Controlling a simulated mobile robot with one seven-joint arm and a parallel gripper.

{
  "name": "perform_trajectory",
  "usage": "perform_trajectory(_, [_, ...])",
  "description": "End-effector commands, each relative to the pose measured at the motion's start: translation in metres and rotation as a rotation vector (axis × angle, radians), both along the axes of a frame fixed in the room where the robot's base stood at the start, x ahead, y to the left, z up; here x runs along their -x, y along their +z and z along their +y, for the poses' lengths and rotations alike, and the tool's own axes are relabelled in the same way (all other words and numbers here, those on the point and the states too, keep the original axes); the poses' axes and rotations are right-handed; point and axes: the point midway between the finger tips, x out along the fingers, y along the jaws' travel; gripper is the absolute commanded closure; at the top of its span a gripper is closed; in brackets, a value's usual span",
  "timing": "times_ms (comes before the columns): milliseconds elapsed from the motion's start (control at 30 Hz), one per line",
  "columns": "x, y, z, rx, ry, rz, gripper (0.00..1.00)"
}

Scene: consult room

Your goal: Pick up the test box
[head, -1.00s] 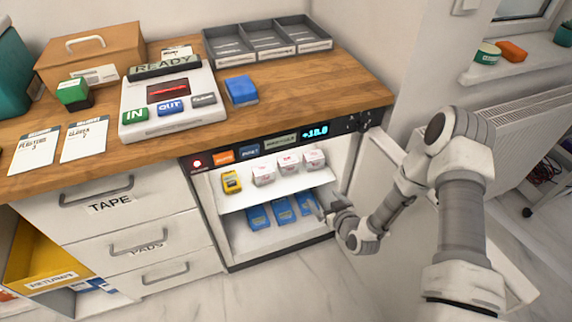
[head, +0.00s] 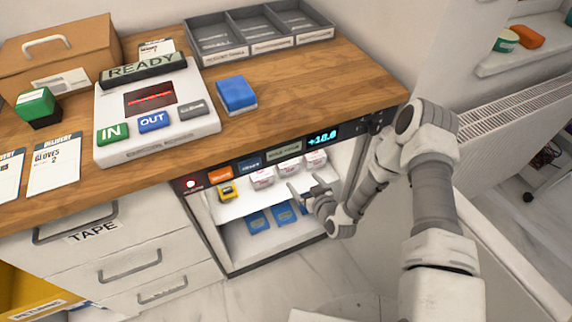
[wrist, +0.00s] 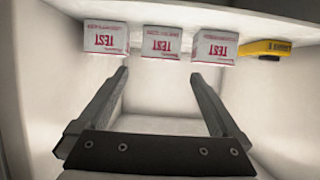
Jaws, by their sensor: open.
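Three white and pink test boxes stand in a row on the upper shelf of the open cabinet: one on the left (head: 262,178), a middle one (head: 290,169) and one on the right (head: 316,160). In the wrist view they show upside down, with the middle test box (wrist: 161,43) between the other two (wrist: 105,38) (wrist: 214,47). My gripper (head: 304,192) is at the cabinet's opening, in front of the row. In the wrist view my gripper (wrist: 160,75) is open and empty, its fingers apart on either side of the middle box's line, short of the boxes.
Blue packs (head: 258,222) lie on the lower shelf. The wooden counter (head: 300,88) overhangs above. Drawers (head: 130,262) flank the cabinet on the left.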

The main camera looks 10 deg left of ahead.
Motion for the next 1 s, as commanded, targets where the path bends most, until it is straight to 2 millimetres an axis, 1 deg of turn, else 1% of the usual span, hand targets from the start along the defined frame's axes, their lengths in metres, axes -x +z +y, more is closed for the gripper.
perform_trajectory(33, [-0.009,-0.007,0.007,-0.001,0.002,-0.003,0.0])
perform_trajectory(200, [-0.036,-0.022,0.027,-0.002,0.0,-0.002,0.0])
perform_trajectory(400, [-0.062,-0.035,0.046,-0.001,0.001,-0.002,0.0])
perform_trajectory(633, [-0.074,-0.04,0.054,0.0,0.0,0.0,0.0])
perform_trajectory(700, [-0.077,-0.045,0.057,0.0,0.001,0.002,0.0])
perform_trajectory(867, [-0.092,-0.061,0.07,-0.002,0.001,0.0,0.0])
perform_trajectory(1000, [-0.104,-0.064,0.078,-0.001,0.0,-0.001,0.0])
